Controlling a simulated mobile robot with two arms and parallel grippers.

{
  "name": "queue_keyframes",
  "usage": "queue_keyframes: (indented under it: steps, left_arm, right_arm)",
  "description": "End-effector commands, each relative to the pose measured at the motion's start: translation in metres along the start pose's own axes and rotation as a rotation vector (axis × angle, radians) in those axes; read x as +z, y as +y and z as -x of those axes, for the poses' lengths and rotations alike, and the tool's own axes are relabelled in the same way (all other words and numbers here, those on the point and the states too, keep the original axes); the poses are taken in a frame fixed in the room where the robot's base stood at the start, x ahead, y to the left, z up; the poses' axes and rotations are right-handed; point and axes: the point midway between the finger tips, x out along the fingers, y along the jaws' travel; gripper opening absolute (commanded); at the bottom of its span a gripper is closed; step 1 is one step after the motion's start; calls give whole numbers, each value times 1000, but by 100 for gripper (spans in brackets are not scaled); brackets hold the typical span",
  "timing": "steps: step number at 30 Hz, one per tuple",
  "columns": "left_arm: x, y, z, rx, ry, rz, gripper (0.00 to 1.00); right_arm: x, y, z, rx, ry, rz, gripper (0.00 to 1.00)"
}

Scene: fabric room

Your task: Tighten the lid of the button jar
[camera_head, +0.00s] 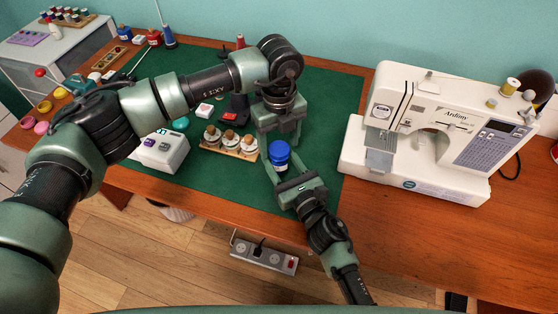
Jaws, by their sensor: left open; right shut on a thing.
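The button jar (282,166) stands upright over the green cutting mat, with a blue lid (279,151) on top. My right gripper (282,171) is shut on the jar's body from the front, one finger at each side. My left gripper (279,138) is open just behind and above the lid, its fingers pointing down. I cannot tell whether the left fingers touch the lid. The jar's lower part is mostly hidden by the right gripper, and any gap under the lid is too small to see.
A wooden rack of corked jars (229,144) stands left of the jar. A white sewing machine (436,130) stands at the right. A white device (162,151) sits near the front left edge. The green mat (325,110) is clear between jar and machine.

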Motion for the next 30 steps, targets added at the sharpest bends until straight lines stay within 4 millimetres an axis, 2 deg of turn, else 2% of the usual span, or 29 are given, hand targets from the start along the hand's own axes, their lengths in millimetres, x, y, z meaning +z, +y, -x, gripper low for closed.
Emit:
queue_keyframes:
  steps: [11, 14, 18, 22, 25, 30]
  left_arm:
    - [0, 0, -6, 0, 0, -1, 65]
    - [0, 0, -6, 0, 0, -1, 40]
    - [0, 0, -6, 0, 0, -1, 1]
    - [0, 0, -6, 0, 0, -7, 0]
    - [0, 0, -6, 0, -1, -73, 0]
    - [0, 0, -5, 1, -2, -379, 0]
  right_arm:
    - [1, 0, 0, 0, -1, 0, 0]
    - [1, 0, 0, 0, -1, 0, 0]
    - [1, 0, 0, 0, -1, 0, 0]
    - [1, 0, 0, 0, -1, 0, 0]
    - [1, 0, 0, 0, -1, 0, 0]
    - [1, 0, 0, 0, -1, 0, 0]
